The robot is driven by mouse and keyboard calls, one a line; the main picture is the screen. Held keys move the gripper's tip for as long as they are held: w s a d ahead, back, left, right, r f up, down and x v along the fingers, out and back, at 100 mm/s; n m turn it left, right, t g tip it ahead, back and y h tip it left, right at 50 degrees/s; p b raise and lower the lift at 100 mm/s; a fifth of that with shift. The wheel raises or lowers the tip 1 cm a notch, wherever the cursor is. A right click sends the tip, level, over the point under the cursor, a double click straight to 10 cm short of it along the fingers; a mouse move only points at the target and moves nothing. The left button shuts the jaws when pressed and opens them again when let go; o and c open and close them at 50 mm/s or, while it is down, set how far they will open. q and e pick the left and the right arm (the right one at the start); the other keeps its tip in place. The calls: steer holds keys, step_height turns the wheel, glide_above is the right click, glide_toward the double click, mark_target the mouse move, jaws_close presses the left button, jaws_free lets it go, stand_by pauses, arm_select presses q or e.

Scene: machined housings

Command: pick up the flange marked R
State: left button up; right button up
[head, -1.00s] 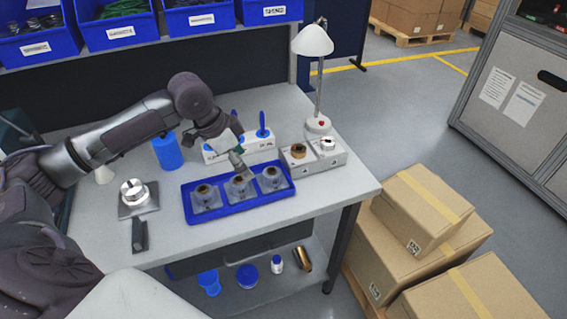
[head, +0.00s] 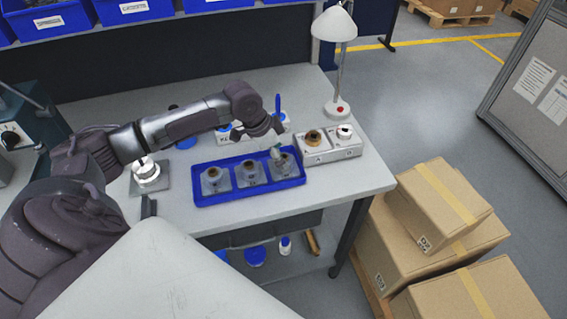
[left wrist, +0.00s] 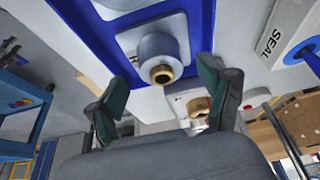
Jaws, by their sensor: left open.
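Three grey housings with round bosses and brass-coloured bores sit in a row in a blue tray (head: 232,193): a left one (head: 215,180), a middle one (head: 249,173) and a right one (head: 287,166). My right gripper is not in view.
A grey block (head: 345,152) with a brass ring (head: 313,137) and a silver ring (head: 345,131) stands right of the tray, near a lamp (head: 337,108). A silver part (head: 147,170) is on the left. Behind the tray is a unit labelled SEAL (left wrist: 285,25).

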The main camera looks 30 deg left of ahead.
arm_select(q)
steer(key=x, duration=0.2)
steer(key=shift+w+f, duration=0.1)
steer(key=shift+f, duration=0.15)
steer(key=shift+w+d+f, duration=0.1)
steer(key=shift+f, duration=0.15)
steer(key=c, duration=1.4)
jaws_close()
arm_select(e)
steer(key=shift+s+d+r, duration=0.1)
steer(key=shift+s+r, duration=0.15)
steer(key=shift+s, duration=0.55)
arm_select(q)
steer(key=shift+r, duration=0.1)
